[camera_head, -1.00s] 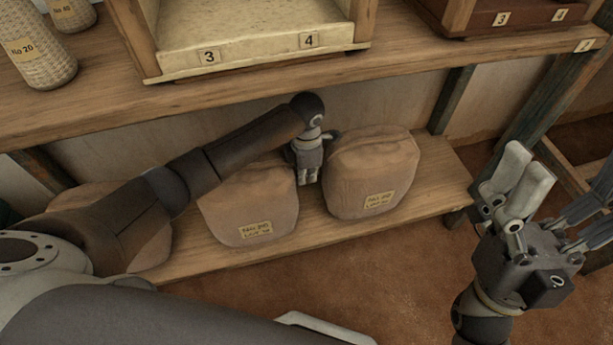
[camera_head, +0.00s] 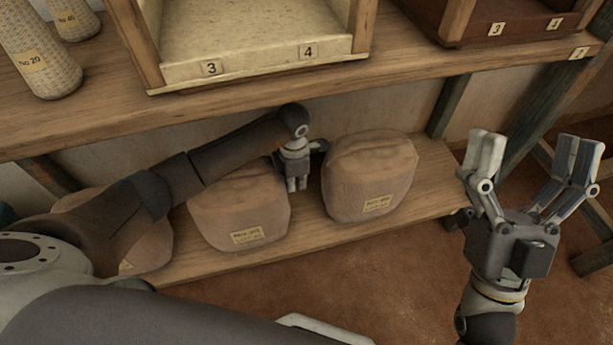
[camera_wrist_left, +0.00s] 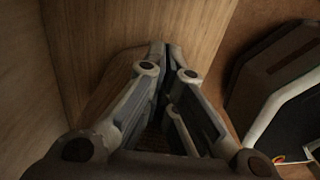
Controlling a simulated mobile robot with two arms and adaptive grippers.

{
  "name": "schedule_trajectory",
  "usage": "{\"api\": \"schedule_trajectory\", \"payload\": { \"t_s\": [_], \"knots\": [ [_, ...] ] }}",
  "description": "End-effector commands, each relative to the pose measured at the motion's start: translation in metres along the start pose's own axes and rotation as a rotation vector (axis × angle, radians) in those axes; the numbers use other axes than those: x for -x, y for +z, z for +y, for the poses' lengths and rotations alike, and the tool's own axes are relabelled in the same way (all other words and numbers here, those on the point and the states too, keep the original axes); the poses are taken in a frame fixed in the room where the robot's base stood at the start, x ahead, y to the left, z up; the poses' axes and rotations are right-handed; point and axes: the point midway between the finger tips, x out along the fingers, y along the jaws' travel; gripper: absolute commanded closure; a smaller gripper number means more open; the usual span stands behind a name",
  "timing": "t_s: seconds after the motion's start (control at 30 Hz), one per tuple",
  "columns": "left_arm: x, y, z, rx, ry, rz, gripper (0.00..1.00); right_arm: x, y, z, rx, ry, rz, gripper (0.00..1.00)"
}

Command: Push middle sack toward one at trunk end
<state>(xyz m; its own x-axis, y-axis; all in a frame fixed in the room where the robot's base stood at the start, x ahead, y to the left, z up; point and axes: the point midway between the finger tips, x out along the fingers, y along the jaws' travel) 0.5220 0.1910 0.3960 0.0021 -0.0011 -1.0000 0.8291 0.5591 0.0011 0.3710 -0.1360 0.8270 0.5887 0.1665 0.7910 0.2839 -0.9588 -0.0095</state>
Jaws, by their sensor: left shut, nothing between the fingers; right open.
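Three brown sacks rest on the low wooden shelf (camera_head: 300,237) in the head view. The middle sack (camera_head: 238,205) has a paper label on its front. The right sack (camera_head: 368,175) stands apart from it, also labelled. The left sack (camera_head: 145,245) is largely hidden behind my left arm. My left gripper (camera_head: 297,188) is shut and empty, pointing down in the gap between the middle and right sacks. It is close against the middle sack's right side; contact is hard to tell. Its fingers (camera_wrist_left: 166,48) show together in the left wrist view. My right gripper (camera_head: 530,155) is open and empty, raised right of the shelf.
A wooden table (camera_head: 420,62) spans above the sacks, with a light tray (camera_head: 255,70), a dark red box (camera_head: 515,25) and woven cones (camera_head: 40,55) on it. A table leg (camera_head: 447,103) stands behind the right sack. Bare floor (camera_head: 370,280) lies in front of the shelf.

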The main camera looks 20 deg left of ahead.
Motion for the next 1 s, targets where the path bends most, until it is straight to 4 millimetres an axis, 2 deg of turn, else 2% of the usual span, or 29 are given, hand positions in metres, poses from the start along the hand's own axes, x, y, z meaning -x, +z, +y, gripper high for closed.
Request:
{"api": "schedule_trajectory", "payload": {
  "t_s": [0.03, 0.27, 0.6, 0.8, 1.0],
  "knots": [
    [0.002, -0.008, 0.001, 0.003, 0.0, 0.01, 1.0, -0.002, 0.007, 0.001, 0.003, 0.002, -0.048, 0.16],
    [0.001, -0.029, 0.001, 0.003, 0.0, 0.012, 1.0, 0.002, 0.047, 0.006, 0.014, 0.01, -0.269, 0.16],
    [0.001, -0.062, 0.001, 0.004, -0.002, 0.012, 1.0, 0.026, 0.098, 0.014, 0.028, 0.025, -0.585, 0.16],
    [0.0, -0.072, 0.0, 0.003, -0.001, 0.01, 1.0, 0.039, 0.113, 0.017, 0.031, 0.03, -0.683, 0.16],
    [0.0, -0.073, 0.0, 0.003, -0.001, 0.009, 1.0, 0.041, 0.115, 0.017, 0.031, 0.031, -0.696, 0.16]
  ]
}}
